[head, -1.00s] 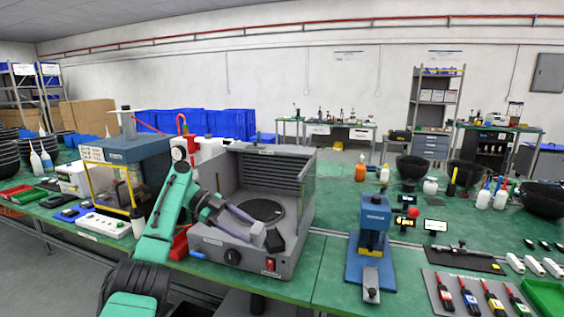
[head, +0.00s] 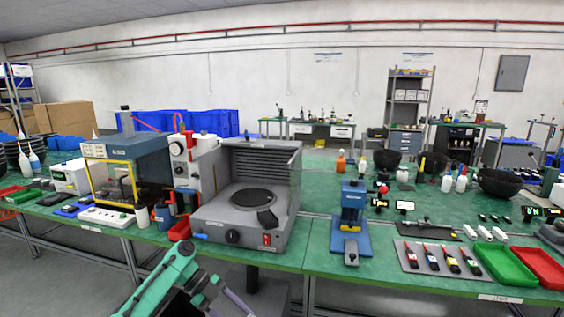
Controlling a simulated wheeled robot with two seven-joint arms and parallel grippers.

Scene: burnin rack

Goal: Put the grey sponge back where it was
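I cannot clearly make out a grey sponge. A small dark grey block (head: 267,219) sits tilted at the front right of the round plate (head: 254,197), in the open-fronted grey machine (head: 214,222); I cannot tell whether it is the sponge. My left arm comes in low at the bottom left, in front of the table edge. Its gripper end runs out of the bottom of the head view, so the fingers and anything in them are hidden. My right gripper is not in view.
A blue press (head: 351,215) stands right of the machine. A grey mat with several pens (head: 440,258) and green (head: 508,263) and red (head: 541,267) trays lie further right. A red bin (head: 181,227) and a bottle stand close on the left. Floor is open before the table.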

